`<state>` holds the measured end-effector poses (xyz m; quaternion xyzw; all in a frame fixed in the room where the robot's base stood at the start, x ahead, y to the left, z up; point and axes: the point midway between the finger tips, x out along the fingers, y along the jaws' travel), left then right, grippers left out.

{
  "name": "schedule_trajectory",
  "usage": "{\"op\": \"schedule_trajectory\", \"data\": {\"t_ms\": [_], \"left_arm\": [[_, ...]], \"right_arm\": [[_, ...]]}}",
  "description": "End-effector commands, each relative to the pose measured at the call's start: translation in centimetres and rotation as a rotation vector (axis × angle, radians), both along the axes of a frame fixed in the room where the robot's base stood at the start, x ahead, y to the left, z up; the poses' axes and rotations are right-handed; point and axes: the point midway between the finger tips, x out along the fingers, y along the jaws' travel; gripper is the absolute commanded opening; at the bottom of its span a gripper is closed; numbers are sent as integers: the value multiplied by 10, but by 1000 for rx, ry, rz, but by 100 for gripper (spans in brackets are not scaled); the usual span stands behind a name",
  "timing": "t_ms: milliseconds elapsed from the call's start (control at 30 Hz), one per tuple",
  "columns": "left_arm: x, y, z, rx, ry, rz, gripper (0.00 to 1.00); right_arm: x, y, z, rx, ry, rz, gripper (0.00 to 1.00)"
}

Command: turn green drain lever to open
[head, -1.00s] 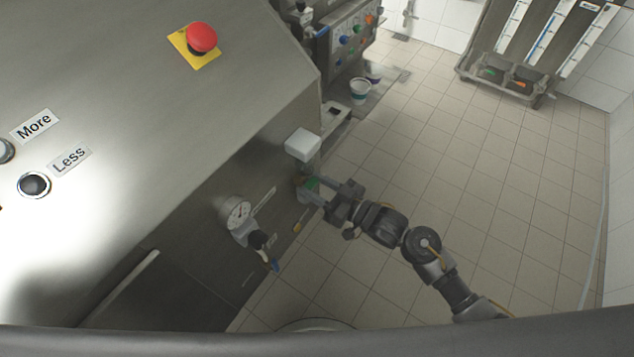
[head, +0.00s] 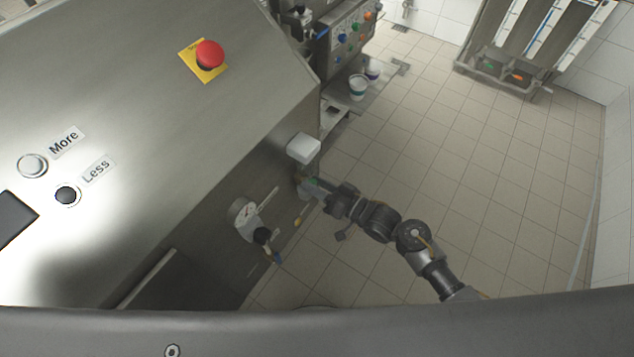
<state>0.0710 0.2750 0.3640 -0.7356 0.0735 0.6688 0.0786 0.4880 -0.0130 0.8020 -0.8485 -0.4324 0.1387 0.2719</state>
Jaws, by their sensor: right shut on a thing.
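The green drain lever (head: 311,181) sits low on the side of the steel machine, below a white box (head: 303,148). Only a small bit of green shows between my fingers. My right gripper (head: 312,184) reaches in from the lower right and is shut on the lever. The fingers hide most of it, so its exact angle is hard to tell. My left gripper is not in the head view.
A gauge (head: 241,212) and a black-and-blue valve handle (head: 263,238) stick out from the machine's side. A red emergency button (head: 209,54) is on top. White cups (head: 358,86) stand at the back.

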Motion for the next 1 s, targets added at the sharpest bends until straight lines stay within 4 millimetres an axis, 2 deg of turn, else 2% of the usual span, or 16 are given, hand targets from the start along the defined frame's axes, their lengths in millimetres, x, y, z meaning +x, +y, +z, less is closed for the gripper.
{"op": "schedule_trajectory", "data": {"t_ms": [300,333,500,800,1000], "left_arm": [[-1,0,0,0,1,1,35],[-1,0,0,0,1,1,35],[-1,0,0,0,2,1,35],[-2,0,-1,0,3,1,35],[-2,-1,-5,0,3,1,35]], "right_arm": [[0,0,0,1,0,-1,19],[0,0,0,1,0,-1,44],[0,0,0,1,0,-1,64],[-1,-2,0,0,0,0,64],[-18,-25,-2,-3,0,-1,64]]}}
